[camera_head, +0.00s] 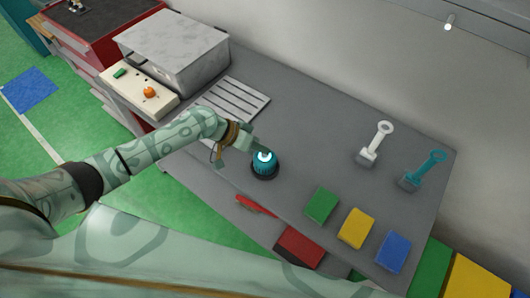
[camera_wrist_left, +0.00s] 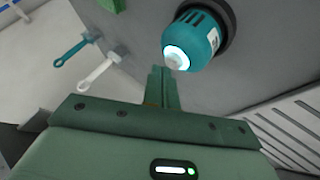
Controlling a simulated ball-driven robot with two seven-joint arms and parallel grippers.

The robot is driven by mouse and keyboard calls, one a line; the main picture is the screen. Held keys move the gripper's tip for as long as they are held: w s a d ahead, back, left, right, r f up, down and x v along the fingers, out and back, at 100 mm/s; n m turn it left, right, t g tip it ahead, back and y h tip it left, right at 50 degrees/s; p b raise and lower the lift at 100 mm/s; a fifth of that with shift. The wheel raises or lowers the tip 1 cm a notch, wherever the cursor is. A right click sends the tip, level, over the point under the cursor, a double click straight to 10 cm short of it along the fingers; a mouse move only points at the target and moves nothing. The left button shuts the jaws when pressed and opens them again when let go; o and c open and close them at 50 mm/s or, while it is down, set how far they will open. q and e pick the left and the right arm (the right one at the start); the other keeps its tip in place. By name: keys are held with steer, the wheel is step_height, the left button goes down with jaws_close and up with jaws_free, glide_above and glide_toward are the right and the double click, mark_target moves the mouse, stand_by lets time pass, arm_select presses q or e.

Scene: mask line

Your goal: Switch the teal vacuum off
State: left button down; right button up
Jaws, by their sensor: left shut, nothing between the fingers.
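The teal vacuum (camera_head: 264,164) stands on a dark round base on the grey table, and its top glows white. It also shows large in the left wrist view (camera_wrist_left: 207,33), with its lit white end toward my fingers. My left gripper (camera_head: 257,144) is shut and empty, close beside the vacuum on its left side. In the left wrist view its closed fingers (camera_wrist_left: 163,85) point up just below and left of the lit end; I cannot tell whether they touch it. My right gripper is not in view.
A slotted plate (camera_head: 234,102), a cream panel with an orange knob (camera_head: 149,92) and a grey box (camera_head: 175,50) lie left. Green (camera_head: 321,205), yellow (camera_head: 357,229) and blue (camera_head: 393,251) blocks line the front edge. White (camera_head: 375,144) and teal (camera_head: 423,170) handled tools stand at right.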

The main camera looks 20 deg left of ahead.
mark_target(261, 156)
arm_select(q)
steer(key=shift+f, duration=0.35)
stand_by(0.4)
steer(key=shift+r+p, duration=0.5)
steer(key=shift+r, duration=0.3)
steer(key=shift+r, duration=0.1)
step_height(261, 156, up, 6)
steer(key=p, duration=0.5)
steer(key=shift+p, duration=0.3)
